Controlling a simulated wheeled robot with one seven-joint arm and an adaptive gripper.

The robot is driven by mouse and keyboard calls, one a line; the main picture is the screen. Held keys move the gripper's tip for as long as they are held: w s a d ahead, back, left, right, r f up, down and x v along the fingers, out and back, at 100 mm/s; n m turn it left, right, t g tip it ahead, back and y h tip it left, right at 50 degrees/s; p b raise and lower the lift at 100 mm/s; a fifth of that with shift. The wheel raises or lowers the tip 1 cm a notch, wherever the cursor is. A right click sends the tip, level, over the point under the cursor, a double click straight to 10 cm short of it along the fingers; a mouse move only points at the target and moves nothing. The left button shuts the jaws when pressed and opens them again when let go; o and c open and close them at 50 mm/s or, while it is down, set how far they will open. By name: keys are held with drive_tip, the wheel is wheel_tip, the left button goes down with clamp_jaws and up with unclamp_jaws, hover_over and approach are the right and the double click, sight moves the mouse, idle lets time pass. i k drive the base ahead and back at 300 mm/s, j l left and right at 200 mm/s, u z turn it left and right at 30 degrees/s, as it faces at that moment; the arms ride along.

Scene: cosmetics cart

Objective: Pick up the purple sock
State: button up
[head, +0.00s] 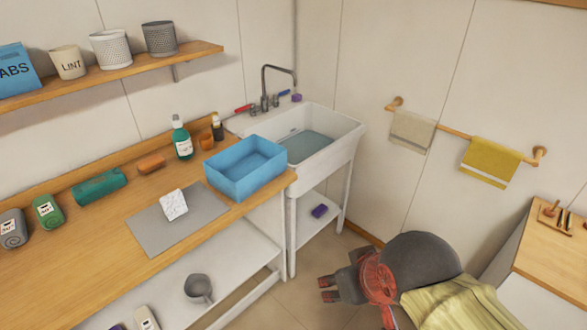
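A small dark purple bundle (320,211), which looks like a folded sock, lies on the white shelf under the sink. A smaller purple item (296,97) sits on the sink's back corner by the tap. Another purple bit (118,327) shows at the bottom edge on the lower shelf, mostly cut off. I cannot tell for sure which is the sock. My gripper (327,289) is at the lower middle right, pointing left. Its two dark red fingertips are apart with nothing visible between them. It is apart from the purple bundle, which lies above it in the picture.
The white sink (345,140) stands on legs over its shelf (306,228). Beside it, a wooden counter (110,205) holds a blue bin (245,185), bottles and rolls. A yellow-green cloth (455,305) and a wooden-topped unit (556,250) are at right.

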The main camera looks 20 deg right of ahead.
sight(174, 205)
drive_tip(key=i+j, duration=0.4)
drive_tip(key=i+j+z, duration=0.1)
drive_tip(key=i+j, duration=0.3)
drive_tip(key=j, duration=0.15)
drive_tip(key=i+j, duration=0.4)
drive_tip(key=j, duration=0.15)
